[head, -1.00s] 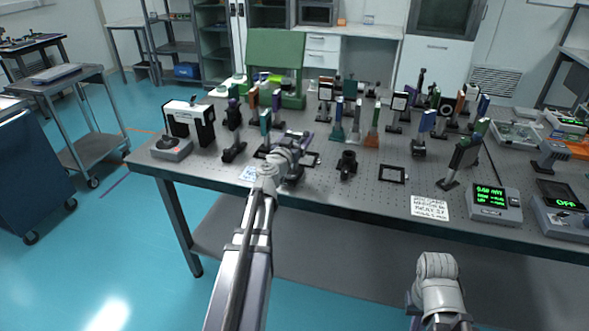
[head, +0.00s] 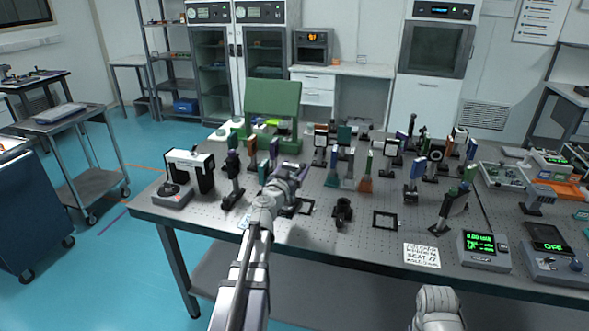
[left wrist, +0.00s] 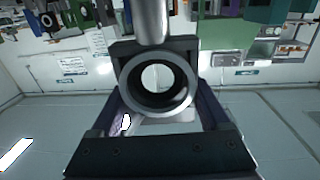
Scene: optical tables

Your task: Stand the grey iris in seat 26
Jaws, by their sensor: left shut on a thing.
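My left gripper (head: 290,178) is over the left part of the optical table, near a black square frame. In the left wrist view the gripper (left wrist: 158,120) is shut on a dark block-shaped mount with a grey ring around a round opening, seemingly the iris (left wrist: 124,84). A grey post runs from the mount to the top of that picture. In the head view the arm hides most of the held piece. Black square frames lie flat on the table, one clearly empty (head: 386,211). I cannot read any seat number for certain.
Many posted optics crowd the back of the table (head: 300,240). A small dark mount (head: 343,212) stands between the square frames. A white card (head: 422,256) and a green-lit meter (head: 484,250) sit at the front right. The front middle is fairly clear.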

